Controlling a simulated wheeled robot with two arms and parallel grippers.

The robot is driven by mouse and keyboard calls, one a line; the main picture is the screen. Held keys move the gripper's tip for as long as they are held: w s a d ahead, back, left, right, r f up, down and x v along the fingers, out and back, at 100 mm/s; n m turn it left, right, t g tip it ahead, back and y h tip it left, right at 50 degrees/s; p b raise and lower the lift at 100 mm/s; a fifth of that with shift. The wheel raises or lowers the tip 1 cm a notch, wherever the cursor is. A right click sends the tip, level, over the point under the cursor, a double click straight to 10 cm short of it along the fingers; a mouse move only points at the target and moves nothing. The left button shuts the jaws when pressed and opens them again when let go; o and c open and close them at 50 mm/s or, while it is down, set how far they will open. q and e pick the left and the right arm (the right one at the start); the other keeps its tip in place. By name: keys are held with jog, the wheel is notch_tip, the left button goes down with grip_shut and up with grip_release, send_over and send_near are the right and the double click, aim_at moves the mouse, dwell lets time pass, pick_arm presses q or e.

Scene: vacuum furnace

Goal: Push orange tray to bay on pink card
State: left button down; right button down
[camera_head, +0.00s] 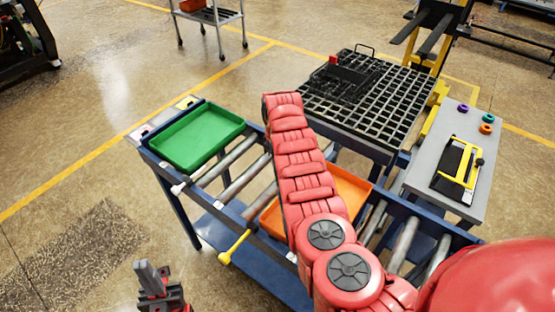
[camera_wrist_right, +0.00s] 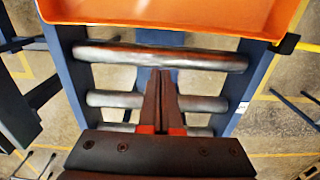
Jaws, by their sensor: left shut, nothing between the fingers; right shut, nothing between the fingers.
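The orange tray (camera_head: 352,192) sits on the roller conveyor, partly hidden behind my red right arm. In the right wrist view its near wall and floor (camera_wrist_right: 175,14) fill the top edge. My right gripper (camera_wrist_right: 162,72) is shut and empty, its fingertips over the nearest roller and apart from the tray in the picture; whether they touch is unclear. In the head view the right gripper is hidden by its arm. My left gripper (camera_head: 151,270) is shut and empty over the floor, at the lower left, away from the conveyor. I cannot make out a pink card.
A green tray (camera_head: 197,136) sits at the conveyor's left end, with bare rollers (camera_head: 238,163) between the trays. A yellow-ended lever (camera_head: 232,248) sticks out from the front rail. A black grid table (camera_head: 370,100) stands behind; a grey side table (camera_head: 452,150) holds a yellow-and-black tool.

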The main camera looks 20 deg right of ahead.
jog(key=f, duration=0.2)
jog(key=f+b, duration=0.1)
jog(key=f, duration=0.3)
jog(key=shift+w+b, duration=0.3)
jog(key=shift+s+f, duration=0.15)
jog(key=shift+f, duration=0.15)
jog(key=shift+s+d+r+p, duration=0.15)
jog(key=shift+r+p, duration=0.3)
jog(key=shift+p, duration=0.1)
jog(key=shift+s+d+p, duration=0.25)
jog(key=shift+s+p, duration=0.05)
jog(key=shift+p, duration=0.25)
jog(key=shift+s+d+f+p, duration=0.15)
jog(key=shift+s+d+p, duration=0.6)
jog(key=shift+s+p, duration=0.3)
jog(key=shift+f, duration=0.1)
